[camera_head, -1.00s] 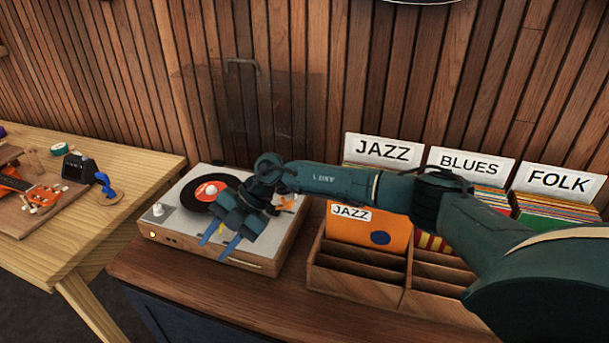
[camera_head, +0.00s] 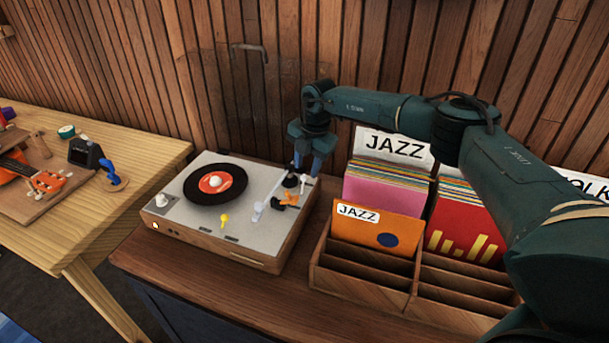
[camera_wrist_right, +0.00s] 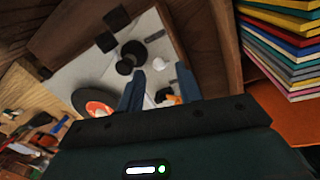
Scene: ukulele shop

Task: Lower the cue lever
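The turntable (camera_head: 172,215) sits on the wooden cabinet, with a black record (camera_head: 203,190) with a red label on its platter. The pale tonearm (camera_head: 272,198) lies right of the record. A small orange and black piece (camera_head: 287,201), which may be the cue lever, is beside it on the right; it also shows in the wrist view (camera_wrist_right: 165,95). Whether it is raised cannot be told. My right gripper (camera_head: 306,172) points down over the back right corner of the deck. Its blue fingers (camera_wrist_right: 160,82) are apart with nothing held between them. My left gripper is out of view.
A wooden record crate (camera_head: 360,284) with upright sleeves stands close on the right. A wooden table (camera_head: 85,225) with tools is at left. The slatted wall is close behind.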

